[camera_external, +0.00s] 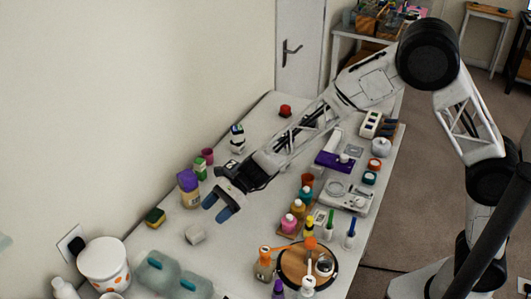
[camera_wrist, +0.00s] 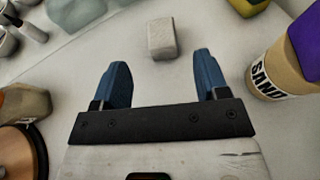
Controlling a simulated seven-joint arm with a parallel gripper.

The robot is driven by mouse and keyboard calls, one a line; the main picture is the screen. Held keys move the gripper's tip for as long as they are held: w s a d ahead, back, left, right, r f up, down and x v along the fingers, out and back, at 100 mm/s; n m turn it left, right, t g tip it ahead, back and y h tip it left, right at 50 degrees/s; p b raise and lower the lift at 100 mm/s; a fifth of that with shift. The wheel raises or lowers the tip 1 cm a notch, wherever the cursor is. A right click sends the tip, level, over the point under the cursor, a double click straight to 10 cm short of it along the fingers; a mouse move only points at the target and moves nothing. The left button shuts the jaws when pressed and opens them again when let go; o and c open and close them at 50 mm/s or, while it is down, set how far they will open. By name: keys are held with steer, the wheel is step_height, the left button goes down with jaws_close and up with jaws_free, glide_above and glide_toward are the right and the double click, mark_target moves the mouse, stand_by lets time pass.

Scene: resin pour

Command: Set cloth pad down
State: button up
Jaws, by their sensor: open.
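The cloth pad (camera_external: 195,234) looks like a small pale grey block with rounded edges. It lies on the white table and also shows in the wrist view (camera_wrist: 162,38). My gripper (camera_external: 216,207) is above the table, a little to the right of the pad and farther back. Its two blue fingertips are apart, with nothing between them. In the wrist view my gripper (camera_wrist: 160,75) has the pad just beyond its fingertips, apart from them.
A purple-capped bottle marked SAND (camera_external: 188,188) stands close to my gripper. A yellow and green sponge (camera_external: 155,217) lies left of the pad. A spotted white tub (camera_external: 104,265) and a grey-green tray (camera_external: 172,276) are at the front. Several small bottles stand to the right.

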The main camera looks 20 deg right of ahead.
steer(key=shift+v, duration=0.95)
steer(key=shift+r, duration=0.1)
steer(key=shift+w+d+r, duration=0.1)
steer(key=shift+d, duration=0.15)
steer(key=d+r+n+t+h, duration=0.1)
steer(key=d+r+n+h, duration=0.2)
steer(key=d, duration=0.9)
steer(key=w+d+r+n+t, duration=0.1)
steer(key=d+r+n, duration=0.1)
steer(key=d+r, duration=0.65)
steer(key=d+r+n+t+h, duration=0.1)
steer(key=d+r+n+h, duration=0.15)
steer(key=d, duration=1.15)
steer(key=s+d+n+t+h, duration=0.1)
steer(key=s+d, duration=0.4)
steer(key=d, duration=0.6)
steer(key=s+d+r+n+t+h, duration=0.1)
steer(key=s+d, duration=0.4)
steer(key=d, duration=0.6)
steer(key=s+d+r+n+t+h, duration=0.1)
steer(key=s+d+n+h, duration=0.3)
steer(key=d, duration=0.7)
steer(key=shift+s+d+t+h, duration=0.45)
steer(key=shift+t+h, duration=0.1)
steer(key=shift+t, duration=0.25)
